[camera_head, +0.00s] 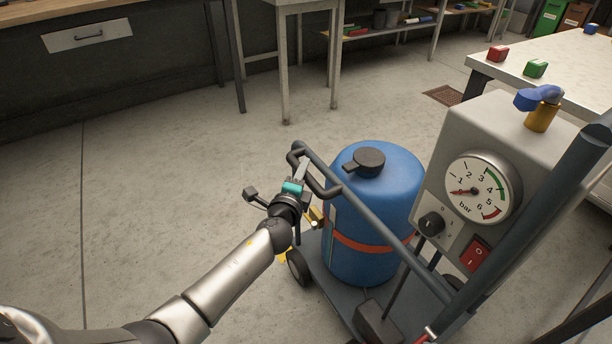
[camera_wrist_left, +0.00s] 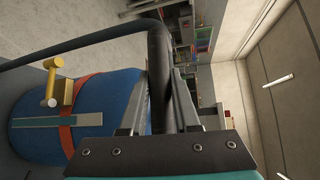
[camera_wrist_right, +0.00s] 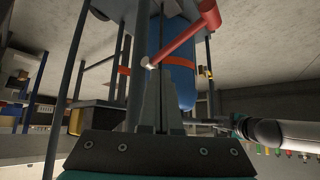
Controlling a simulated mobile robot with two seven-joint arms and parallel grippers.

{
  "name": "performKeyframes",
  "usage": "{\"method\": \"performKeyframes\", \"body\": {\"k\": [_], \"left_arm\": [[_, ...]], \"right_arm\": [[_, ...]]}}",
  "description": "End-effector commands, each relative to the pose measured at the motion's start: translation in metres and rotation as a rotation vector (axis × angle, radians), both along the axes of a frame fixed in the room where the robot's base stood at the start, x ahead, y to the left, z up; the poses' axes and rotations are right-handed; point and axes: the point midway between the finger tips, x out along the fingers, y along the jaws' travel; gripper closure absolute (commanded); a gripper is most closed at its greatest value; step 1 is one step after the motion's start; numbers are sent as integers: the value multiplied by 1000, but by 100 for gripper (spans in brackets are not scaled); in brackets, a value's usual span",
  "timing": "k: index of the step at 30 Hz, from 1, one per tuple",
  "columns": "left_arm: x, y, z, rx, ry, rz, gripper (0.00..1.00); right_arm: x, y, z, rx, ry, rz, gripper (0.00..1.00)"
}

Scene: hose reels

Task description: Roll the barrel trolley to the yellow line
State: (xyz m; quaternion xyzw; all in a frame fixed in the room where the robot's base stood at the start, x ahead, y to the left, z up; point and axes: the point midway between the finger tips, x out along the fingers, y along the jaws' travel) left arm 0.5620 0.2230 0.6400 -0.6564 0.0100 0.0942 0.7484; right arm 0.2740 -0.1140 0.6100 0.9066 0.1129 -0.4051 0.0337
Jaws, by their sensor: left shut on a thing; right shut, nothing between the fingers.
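The barrel trolley (camera_head: 325,275) carries an upright blue barrel (camera_head: 372,235) with a red band and dark cap. My left gripper (camera_head: 301,170) is shut on the dark handle bar (camera_head: 330,185) at the trolley's left side. The left wrist view shows the bar (camera_wrist_left: 160,75) between its fingers, with the barrel (camera_wrist_left: 100,110) and its brass tap beside it. My right gripper (camera_wrist_right: 160,85) is shut and empty, in front of the trolley's frame and the barrel (camera_wrist_right: 178,75). I cannot make out the yellow line for sure; a small yellow patch (camera_head: 285,256) shows beside a wheel.
A grey gauge box (camera_head: 500,130) with a blue-handled valve and red switch stands at the right. A red lever (camera_wrist_right: 185,35) crosses the right wrist view. A light table (camera_head: 570,75) stands at the back right, benches behind. The left floor is clear.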

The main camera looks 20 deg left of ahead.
Motion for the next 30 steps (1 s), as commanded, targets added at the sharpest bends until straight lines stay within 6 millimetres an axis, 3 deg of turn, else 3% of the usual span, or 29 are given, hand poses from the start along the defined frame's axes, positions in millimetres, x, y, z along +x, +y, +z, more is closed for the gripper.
{"method": "performKeyframes", "body": {"k": [1,13,14,21,30], "left_arm": [[0,8,0,7,2,15,100],[0,9,-1,7,4,16,100],[0,9,-1,8,4,16,68],[0,6,-1,4,2,9,41],[0,3,0,1,2,4,41]], "right_arm": [[0,0,0,1,-3,1,100],[1,1,0,3,-7,1,100],[1,1,0,3,-7,1,100],[1,1,0,3,-7,1,100],[0,1,0,3,-5,1,100]]}}
